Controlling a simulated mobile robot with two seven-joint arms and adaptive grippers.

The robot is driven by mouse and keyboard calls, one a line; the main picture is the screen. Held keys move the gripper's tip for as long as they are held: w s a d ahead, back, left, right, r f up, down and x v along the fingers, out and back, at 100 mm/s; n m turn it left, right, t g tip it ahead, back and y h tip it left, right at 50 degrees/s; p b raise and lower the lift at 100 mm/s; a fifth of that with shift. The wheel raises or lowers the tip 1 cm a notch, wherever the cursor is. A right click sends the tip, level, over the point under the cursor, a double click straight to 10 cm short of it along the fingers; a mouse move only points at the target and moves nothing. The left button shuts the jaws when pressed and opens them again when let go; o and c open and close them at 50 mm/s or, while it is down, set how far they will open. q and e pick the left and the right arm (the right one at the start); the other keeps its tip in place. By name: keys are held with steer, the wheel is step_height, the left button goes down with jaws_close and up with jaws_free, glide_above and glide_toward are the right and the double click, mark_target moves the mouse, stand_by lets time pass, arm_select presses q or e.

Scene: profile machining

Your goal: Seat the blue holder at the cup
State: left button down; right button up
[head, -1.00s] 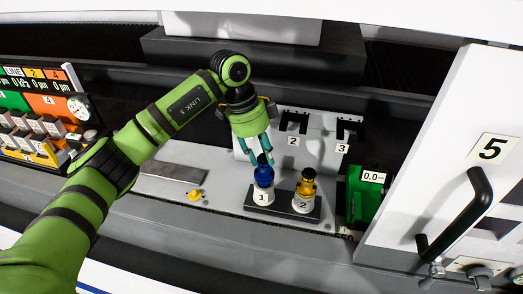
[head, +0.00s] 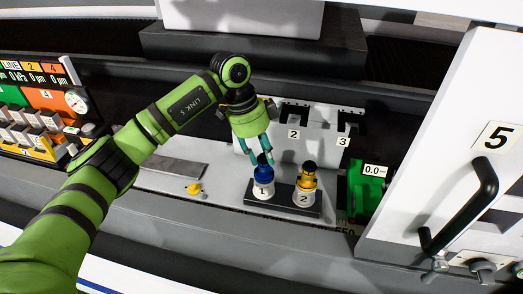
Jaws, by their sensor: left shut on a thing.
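The blue holder (head: 264,174) stands upright at the white cup marked 1 (head: 263,192), on a dark base plate (head: 283,206). Its lower end is at the cup's mouth; whether it is fully down in the cup is too small to tell. My left gripper (head: 262,160) comes from above, its teal fingers shut on the top of the blue holder. My right gripper is not in view.
A yellow holder (head: 308,180) stands in the cup marked 2 (head: 304,199), close on the right. Behind is a grey rack (head: 312,141) with slots marked 2 and 3. A green unit (head: 366,186) and a white door marked 5 (head: 455,150) stand right. A small yellow part (head: 194,189) lies left.

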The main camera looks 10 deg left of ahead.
arm_select(q)
steer(key=c, duration=0.8)
jaws_free()
steer(key=v, duration=1.2)
